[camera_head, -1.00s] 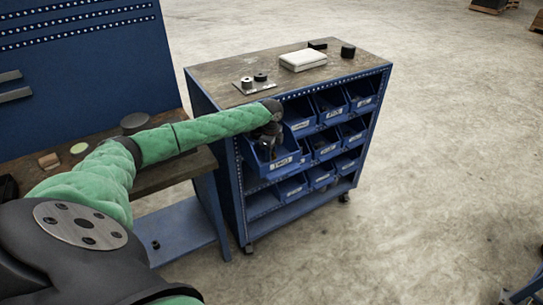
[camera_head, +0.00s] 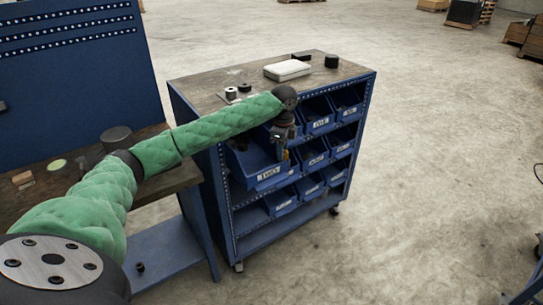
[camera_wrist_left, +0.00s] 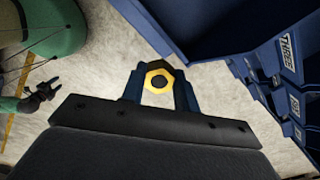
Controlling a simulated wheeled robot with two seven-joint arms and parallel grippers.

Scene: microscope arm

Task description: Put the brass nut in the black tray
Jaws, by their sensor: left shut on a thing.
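The brass nut (camera_wrist_left: 158,80), a gold hexagonal ring with a dark hole, is between the fingers of my left gripper (camera_wrist_left: 160,90) in the left wrist view. The gripper is shut on it. In the head view my left gripper (camera_head: 283,150) points down beside the right front of a pulled-out blue bin (camera_head: 268,175). The pale floor shows behind the nut in the wrist view. My right gripper (camera_wrist_left: 42,95) shows small at the left of the wrist view; its jaw opening is unclear. I cannot identify the black tray with certainty.
The blue shelf unit (camera_head: 228,185) holds several labelled bins. On its top are a white case (camera_head: 287,70), a black cylinder (camera_head: 331,61) and small dark parts. A workbench (camera_head: 150,190) stands at left.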

